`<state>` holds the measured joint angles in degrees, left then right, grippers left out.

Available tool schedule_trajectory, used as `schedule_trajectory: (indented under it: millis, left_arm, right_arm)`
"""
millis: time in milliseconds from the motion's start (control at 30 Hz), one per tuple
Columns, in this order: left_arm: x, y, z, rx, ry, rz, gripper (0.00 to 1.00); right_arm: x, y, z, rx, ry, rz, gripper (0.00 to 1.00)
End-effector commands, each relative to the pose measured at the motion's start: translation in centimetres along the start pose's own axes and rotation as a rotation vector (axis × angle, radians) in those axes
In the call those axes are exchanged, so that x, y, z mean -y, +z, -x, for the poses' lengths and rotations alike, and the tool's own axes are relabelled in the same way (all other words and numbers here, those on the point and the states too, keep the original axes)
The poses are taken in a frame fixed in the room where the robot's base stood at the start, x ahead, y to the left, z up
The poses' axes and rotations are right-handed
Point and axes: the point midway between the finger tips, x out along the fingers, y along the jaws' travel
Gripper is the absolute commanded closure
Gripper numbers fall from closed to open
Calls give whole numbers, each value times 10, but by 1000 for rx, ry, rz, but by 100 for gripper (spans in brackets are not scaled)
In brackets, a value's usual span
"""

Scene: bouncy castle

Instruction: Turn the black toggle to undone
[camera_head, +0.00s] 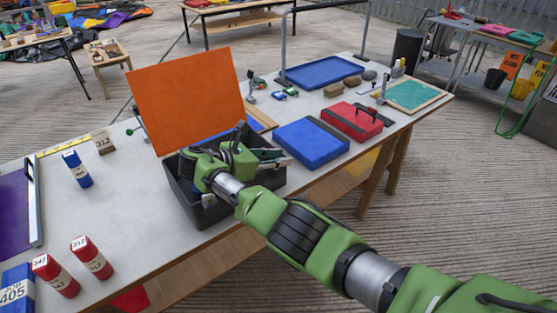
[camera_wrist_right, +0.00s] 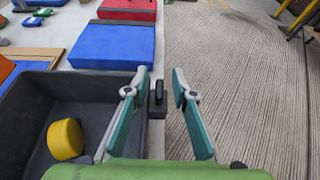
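In the right wrist view a small black toggle (camera_wrist_right: 158,93) stands upright on a dark block, at the far right corner of a dark grey bin (camera_wrist_right: 18,117). My right gripper (camera_wrist_right: 160,88) is open, with one teal finger on each side of the toggle. A gap shows on both sides, so the fingers do not appear to touch it. In the head view my right gripper (camera_head: 268,158) reaches over the bin (camera_head: 186,200), and the arm and gripper hide the toggle there. My left gripper is not in view.
A yellow round object (camera_wrist_right: 65,139) lies in the bin. An orange panel (camera_head: 187,98) stands behind it. A blue case (camera_head: 311,144) and a red case (camera_head: 351,121) lie to the right. Red canisters (camera_head: 92,258) stand at the table's near left.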

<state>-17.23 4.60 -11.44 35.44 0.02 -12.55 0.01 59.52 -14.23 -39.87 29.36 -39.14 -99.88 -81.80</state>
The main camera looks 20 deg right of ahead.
Motion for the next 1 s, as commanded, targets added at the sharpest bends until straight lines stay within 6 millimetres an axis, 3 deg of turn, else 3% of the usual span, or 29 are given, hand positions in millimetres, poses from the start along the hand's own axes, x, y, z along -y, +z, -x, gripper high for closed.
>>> schedule_trajectory:
  millis: [300, 500, 1000]
  left_arm:
    - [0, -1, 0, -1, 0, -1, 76]
    - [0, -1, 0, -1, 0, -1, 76]
    - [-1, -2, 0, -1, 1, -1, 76]
  right_arm:
    - [0, 54, 22, 0, 2, -5, 76]
    - [0, 77, 31, -1, 0, -2, 76]
    - [0, 83, 34, -1, 0, 0, 76]
